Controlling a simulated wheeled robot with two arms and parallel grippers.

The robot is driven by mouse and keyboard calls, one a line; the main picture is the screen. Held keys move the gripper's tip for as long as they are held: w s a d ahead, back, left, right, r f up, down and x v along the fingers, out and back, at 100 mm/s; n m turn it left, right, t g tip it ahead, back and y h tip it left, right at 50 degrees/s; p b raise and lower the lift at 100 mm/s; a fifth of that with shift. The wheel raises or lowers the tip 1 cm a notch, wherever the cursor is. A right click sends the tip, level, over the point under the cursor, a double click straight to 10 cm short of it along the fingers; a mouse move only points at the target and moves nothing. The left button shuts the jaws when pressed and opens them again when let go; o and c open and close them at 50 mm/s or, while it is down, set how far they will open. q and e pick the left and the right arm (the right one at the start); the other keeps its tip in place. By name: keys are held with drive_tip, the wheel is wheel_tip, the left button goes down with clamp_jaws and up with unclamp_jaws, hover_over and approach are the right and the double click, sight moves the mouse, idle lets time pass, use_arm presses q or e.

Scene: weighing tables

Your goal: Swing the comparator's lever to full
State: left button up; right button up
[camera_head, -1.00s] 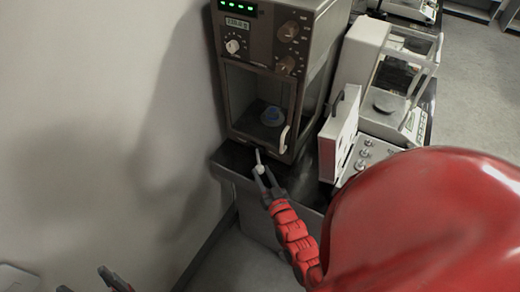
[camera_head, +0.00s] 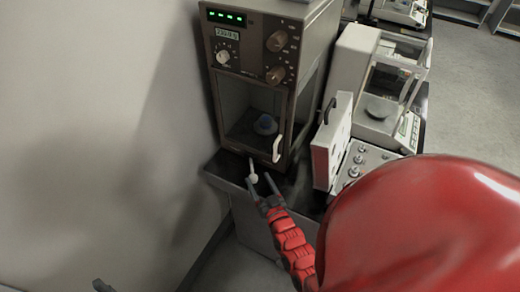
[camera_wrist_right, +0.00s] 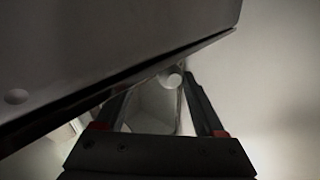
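The comparator is a brown cabinet (camera_head: 240,82) with a lit display, dials and a glass-fronted chamber, on a dark table in the head view. A small white round knob (camera_head: 254,178), apparently the lever's end, shows low in front of it. My right gripper (camera_head: 259,168) is at this knob, fingers apart. In the right wrist view the knob (camera_wrist_right: 170,78) lies between the two open fingers, near the tips; contact cannot be told. The lever's rod is mostly hidden. Only a dark tip of my left gripper (camera_head: 103,286) shows at the bottom left edge.
A pale wall (camera_head: 90,120) stands close on the left. A white case with an open lid (camera_head: 330,140) and a balance (camera_head: 378,108) stand to the right of the comparator. My red body covers the lower right.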

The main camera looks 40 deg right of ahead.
drive_tip(key=shift+a, duration=0.1)
drive_tip(key=p+v, duration=0.2)
drive_tip(key=v, duration=1.5)
drive_tip(key=shift+s, duration=0.15)
drive_tip(key=shift+r, duration=0.1)
